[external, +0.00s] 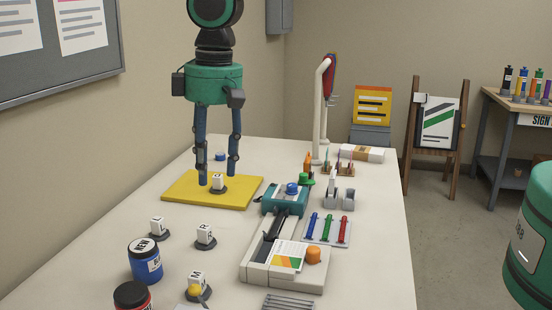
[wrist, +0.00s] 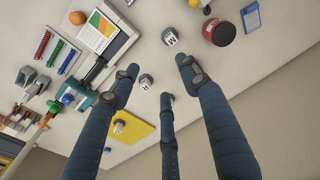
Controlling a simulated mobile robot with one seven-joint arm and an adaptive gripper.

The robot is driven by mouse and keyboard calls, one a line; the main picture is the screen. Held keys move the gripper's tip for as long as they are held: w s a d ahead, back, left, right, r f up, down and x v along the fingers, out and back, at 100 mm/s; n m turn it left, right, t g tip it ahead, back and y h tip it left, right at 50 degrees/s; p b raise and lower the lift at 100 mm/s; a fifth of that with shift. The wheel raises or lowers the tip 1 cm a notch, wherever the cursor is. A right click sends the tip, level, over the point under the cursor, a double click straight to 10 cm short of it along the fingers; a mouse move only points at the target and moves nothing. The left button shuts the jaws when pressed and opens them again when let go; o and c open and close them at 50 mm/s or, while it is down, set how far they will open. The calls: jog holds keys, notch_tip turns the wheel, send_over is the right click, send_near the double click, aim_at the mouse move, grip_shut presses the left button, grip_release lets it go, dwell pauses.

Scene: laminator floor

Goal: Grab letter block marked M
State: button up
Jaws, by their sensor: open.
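The white letter block marked M (external: 197,280) sits on a dark round base near the front of the table. A yellow round thing partly covers its lower face. In the wrist view the M block (wrist: 171,37) stands beyond the fingertips, a little left of the right finger's tip. My gripper (external: 218,174) has blue fingers and a green body. It is open and empty, pointing down, well behind the M block in the external view. In the wrist view my gripper (wrist: 157,72) shows its fingers spread, touching no block.
An R block (external: 205,233), another block (external: 158,226) and one on the yellow mat (external: 245,190) stand nearby. A blue jar (external: 145,265) and a dark-lidded red jar (external: 132,297) are left of M. The laminator (external: 255,270) is to its right.

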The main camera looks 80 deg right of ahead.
jog(key=g+p, duration=0.1)
jog(key=p, duration=0.1)
send_over(198, 275)
notch_tip(198, 275, down, 12)
jog(key=shift+a+f, duration=0.1)
jog(key=shift+a, duration=0.05)
jog(key=shift+f, duration=0.15)
jog(key=shift+f+p, duration=0.45)
jog(key=shift+f, duration=3.7)
jog(key=shift+f, duration=0.1)
jog(key=shift+f+p, duration=0.55)
jog(key=shift+f, duration=1.95)
grip_shut()
